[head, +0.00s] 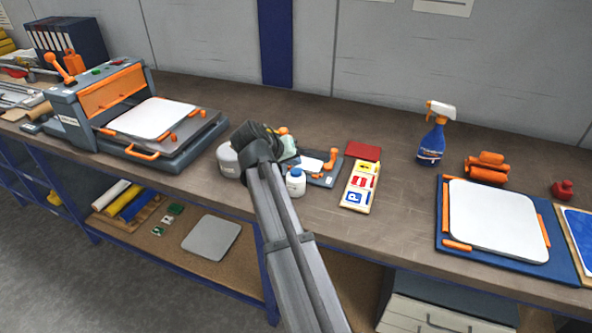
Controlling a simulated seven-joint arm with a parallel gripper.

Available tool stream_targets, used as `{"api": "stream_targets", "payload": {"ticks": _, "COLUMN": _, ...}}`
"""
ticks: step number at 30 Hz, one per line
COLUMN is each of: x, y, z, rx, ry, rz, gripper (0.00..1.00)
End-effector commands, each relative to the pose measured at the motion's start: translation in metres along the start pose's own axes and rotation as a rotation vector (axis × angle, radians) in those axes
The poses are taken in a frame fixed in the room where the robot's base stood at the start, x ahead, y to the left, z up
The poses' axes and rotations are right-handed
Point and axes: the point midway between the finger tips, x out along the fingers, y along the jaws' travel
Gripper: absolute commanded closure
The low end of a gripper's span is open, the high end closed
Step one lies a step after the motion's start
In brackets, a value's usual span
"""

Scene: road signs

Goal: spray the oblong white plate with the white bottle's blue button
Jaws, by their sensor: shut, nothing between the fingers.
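A small white bottle (296,183) with a blue top stands upright on the bench, just right of my arm. A small oblong white plate (311,164) lies on a grey device with an orange lever, behind the bottle and partly covered. My gripper (262,140) is above the bench, left of the bottle and apart from it. It is shut and empty; its fingertips are hard to make out. A larger white plate with rounded corners (495,220) lies in a blue fixture at the right. Another white plate (152,118) lies on the press at the left.
A blue spray bottle (432,140) with an orange and white head stands at the back right. A sign strip (360,187) and a red pad (363,152) lie right of the device. A grey round tub (228,160) stands left of my gripper. Bench room is free between strip and blue fixture.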

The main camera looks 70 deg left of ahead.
Motion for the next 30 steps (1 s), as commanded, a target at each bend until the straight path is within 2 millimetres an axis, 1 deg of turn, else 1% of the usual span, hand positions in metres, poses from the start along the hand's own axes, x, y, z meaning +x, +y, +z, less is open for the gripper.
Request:
{"api": "stream_targets", "payload": {"ticks": 14, "x": 0.0004, "y": -0.0003, "z": 0.0003, "rx": 0.0, "ry": 0.0, "rz": 0.0, "gripper": 1.0}}
{"api": "stream_targets", "payload": {"ticks": 24, "x": 0.0062, "y": -0.0047, "z": 0.0047, "rx": 0.0, "ry": 0.0, "rz": 0.0, "gripper": 1.0}}
{"api": "stream_targets", "payload": {"ticks": 30, "x": 0.0062, "y": -0.0048, "z": 0.0046, "rx": 0.0, "ry": 0.0, "rz": 0.0, "gripper": 1.0}}
